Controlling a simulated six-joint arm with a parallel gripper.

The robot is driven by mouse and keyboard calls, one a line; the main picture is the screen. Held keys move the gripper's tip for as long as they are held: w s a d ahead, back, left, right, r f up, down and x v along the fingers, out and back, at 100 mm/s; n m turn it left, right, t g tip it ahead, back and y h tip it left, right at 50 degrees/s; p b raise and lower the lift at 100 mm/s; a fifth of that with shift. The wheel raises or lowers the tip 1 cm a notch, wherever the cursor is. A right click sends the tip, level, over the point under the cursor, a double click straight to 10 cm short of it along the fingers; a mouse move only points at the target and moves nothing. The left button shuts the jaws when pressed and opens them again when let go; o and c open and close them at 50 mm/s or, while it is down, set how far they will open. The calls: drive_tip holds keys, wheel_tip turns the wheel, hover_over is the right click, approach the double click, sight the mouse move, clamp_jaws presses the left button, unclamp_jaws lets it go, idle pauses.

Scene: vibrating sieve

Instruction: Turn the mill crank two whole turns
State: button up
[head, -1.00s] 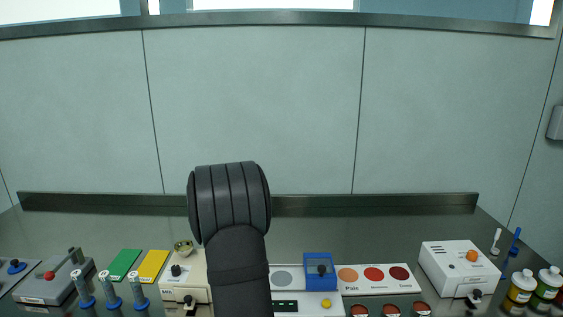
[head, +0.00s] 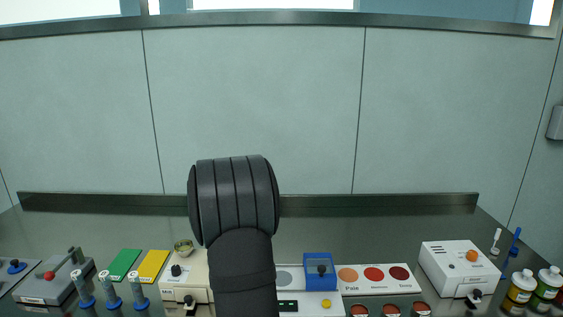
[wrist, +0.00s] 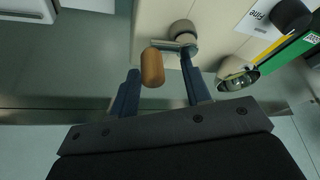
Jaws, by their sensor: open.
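The mill (head: 183,274) is a cream box at the front left of centre in the head view. My arm hides its right part. The wrist view shows its cream body (wrist: 220,22) with the crank (wrist: 178,44): a round hub, a short metal arm and a brown wooden handle (wrist: 152,68). My gripper (wrist: 160,68) is open. In that view the handle lies between its two blue fingers, nearer the left one, with gaps on both sides. I cannot tell how deep the handle sits between them. The head view does not show my gripper or the crank.
A metal bowl (wrist: 238,74) and a black knob (wrist: 291,15) are beside the crank in the wrist view. Green (head: 124,264) and yellow (head: 153,265) cards lie left of the mill. A blue device (head: 319,266) stands right of my arm.

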drive_tip(key=shift+r, duration=0.1)
wheel_tip(320, 180, up, 7)
idle(0.7)
wheel_tip(320, 180, down, 7)
drive_tip(key=shift+r, duration=0.1)
drive_tip(key=shift+w+f, duration=0.1)
drive_tip(key=shift+f, duration=0.25)
drive_tip(key=shift+w+a, duration=0.35)
drive_tip(key=shift+w, duration=0.1)
